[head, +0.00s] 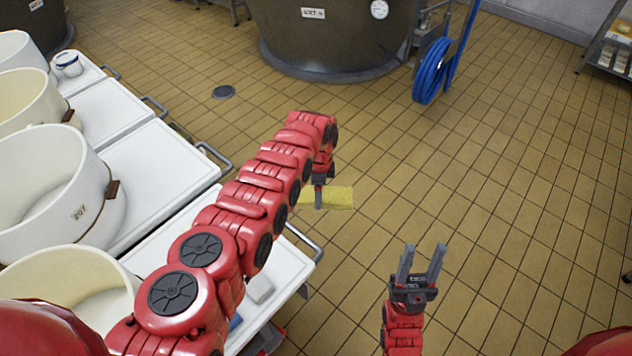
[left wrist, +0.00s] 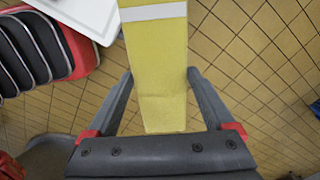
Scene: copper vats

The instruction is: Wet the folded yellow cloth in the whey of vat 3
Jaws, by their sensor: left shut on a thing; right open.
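The folded yellow cloth (head: 340,196) is held out over the tiled floor, right of the white carts, in the head view. My left gripper (head: 319,203) is shut on it. In the left wrist view the yellow cloth (left wrist: 156,70), with a white stripe across it, lies between the fingers of my left gripper (left wrist: 160,74). My right gripper (head: 424,250) is open and empty at the lower middle, fingers pointing up the picture. A large dark vat (head: 335,40) stands at the top; its label is too small to read surely. No whey is visible.
White carts (head: 150,185) with round moulds (head: 50,190) line the left side. A blue hose coil (head: 431,72) hangs near the vat. A shelf (head: 612,50) stands at top right. A floor drain (head: 223,92) lies at upper left. The tiled floor in the middle and right is clear.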

